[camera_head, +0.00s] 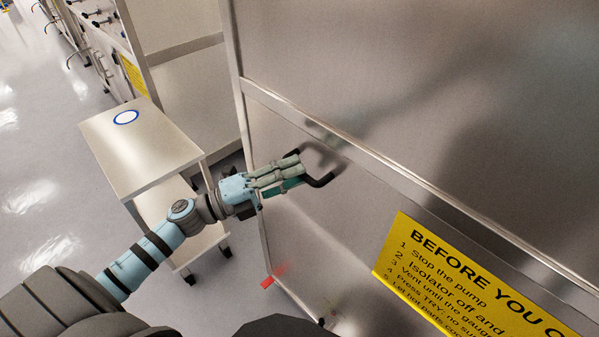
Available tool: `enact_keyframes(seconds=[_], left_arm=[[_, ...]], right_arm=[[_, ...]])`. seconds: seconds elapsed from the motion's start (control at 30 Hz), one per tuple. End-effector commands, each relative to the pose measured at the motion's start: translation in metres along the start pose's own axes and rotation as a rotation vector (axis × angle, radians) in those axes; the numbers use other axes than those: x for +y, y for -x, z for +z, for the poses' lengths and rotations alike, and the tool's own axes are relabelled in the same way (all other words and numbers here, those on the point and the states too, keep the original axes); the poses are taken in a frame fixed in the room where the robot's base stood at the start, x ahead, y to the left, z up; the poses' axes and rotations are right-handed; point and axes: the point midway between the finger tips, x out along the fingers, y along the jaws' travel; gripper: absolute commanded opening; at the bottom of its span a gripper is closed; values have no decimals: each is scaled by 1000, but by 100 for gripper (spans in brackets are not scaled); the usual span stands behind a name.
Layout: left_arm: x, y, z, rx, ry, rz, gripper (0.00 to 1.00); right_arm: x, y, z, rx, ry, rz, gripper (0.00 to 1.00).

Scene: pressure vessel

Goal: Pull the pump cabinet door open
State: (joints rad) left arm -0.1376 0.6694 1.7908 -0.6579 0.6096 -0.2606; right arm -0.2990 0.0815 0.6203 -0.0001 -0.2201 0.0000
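The pump cabinet shows as a large brushed-metal face. Its lower panel (345,235), which carries a yellow sign, lies below a slanting metal rail; I cannot tell exactly where the door's outline runs. A dark bow-shaped handle (321,181) stands out near the panel's upper left. My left gripper (298,170) reaches in from the left, with its greenish fingers at the handle. The fingers look close together, but whether they close around the handle bar or only lie beside it is hidden. My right gripper is not in view.
A pale two-shelf cart (150,155) with a blue ring mark stands left of the cabinet, close to my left arm. A small red piece (267,282) is at the panel's lower left edge. The yellow sign (470,285) is lower right. Open floor (45,200) lies left.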

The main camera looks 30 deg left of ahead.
Motion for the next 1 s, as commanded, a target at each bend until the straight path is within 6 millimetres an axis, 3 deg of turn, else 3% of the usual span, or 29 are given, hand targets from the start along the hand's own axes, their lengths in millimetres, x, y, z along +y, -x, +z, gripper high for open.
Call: enact_keyframes(seconds=[0.13, 0.4, 0.43, 0.63, 1.0], left_arm=[[-4, -17, 0, -1, 1, -1, 33], [-1, -20, 0, 0, 1, 4, 33], [-1, -20, 0, 0, 1, 4, 32], [-1, -19, 0, 0, 1, 4, 0], [-1, -19, 0, 0, 0, 4, 0]], right_arm=[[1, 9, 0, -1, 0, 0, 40], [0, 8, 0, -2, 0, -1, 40], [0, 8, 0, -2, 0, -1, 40], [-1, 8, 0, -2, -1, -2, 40], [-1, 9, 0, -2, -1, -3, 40]])
